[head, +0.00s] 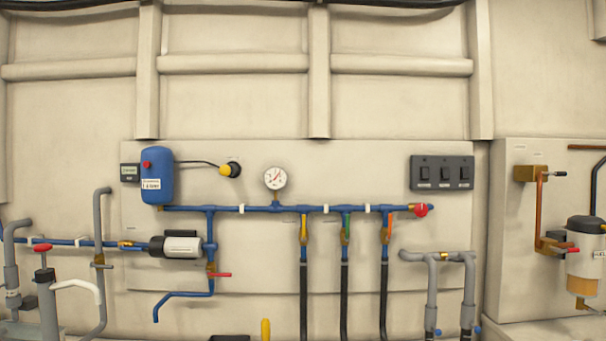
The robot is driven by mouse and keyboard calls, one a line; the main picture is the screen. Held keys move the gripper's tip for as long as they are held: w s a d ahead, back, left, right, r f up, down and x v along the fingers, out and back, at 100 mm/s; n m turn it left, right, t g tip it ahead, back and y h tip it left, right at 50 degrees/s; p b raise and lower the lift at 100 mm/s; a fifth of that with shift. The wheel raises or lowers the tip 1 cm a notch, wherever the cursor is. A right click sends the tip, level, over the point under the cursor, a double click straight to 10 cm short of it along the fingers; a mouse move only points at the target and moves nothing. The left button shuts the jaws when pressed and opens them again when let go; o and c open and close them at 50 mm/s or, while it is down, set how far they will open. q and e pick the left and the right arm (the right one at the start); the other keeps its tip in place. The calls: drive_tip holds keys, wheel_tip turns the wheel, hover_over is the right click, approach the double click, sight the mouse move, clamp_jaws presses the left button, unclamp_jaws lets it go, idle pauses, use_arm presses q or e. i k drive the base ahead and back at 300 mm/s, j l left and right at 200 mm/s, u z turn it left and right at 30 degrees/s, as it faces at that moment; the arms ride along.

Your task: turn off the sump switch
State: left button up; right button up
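A dark grey switch panel (441,160) is fixed to the wall board right of centre in the head view. It carries three black rocker switches: a left one (424,174), a middle one (445,174) and a right one (464,174). Each has a small pale label under it, too small to read, so I cannot tell which is the sump switch. The rocker positions are also too small to tell. Neither of my grippers is in view, and nothing covers the panel.
Blue pipes with a red end valve (421,210) run below the panel. A pressure gauge (275,178), a blue tank (157,176) and a pump (176,245) are to the left. Grey pipes (432,285) stand below, and a filter (585,262) is at right. The wall around the panel is clear.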

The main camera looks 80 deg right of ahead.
sight(445, 170)
drive_tip(key=z, duration=3.4)
